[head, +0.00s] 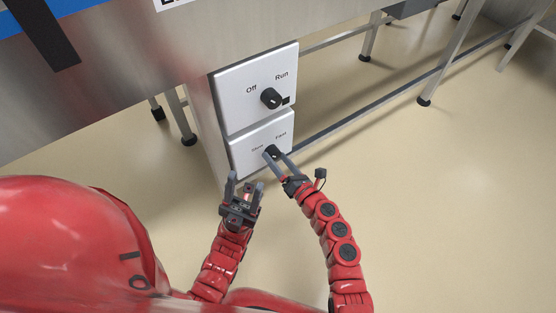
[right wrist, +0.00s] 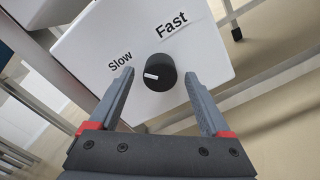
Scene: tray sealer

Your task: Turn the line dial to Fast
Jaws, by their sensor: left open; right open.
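The line dial (right wrist: 160,73) is a round black knob on a white panel, with the labels Slow and Fast above it. In the right wrist view its white mark points left, toward the Slow side. In the head view the dial (head: 272,151) is partly hidden by my right gripper (head: 276,154). My right gripper (right wrist: 163,88) is open, with one finger on each side of the knob and gaps visible between fingers and knob. My left gripper (head: 245,179) is open and empty, below and left of the dial, in front of the panel's lower edge.
Above the line dial is another white panel with an Off/Run knob (head: 271,97) and a small black block beside it. The steel machine body (head: 150,75) spans the upper left. Steel frame legs and a long rail stand to the right over open floor (head: 450,200).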

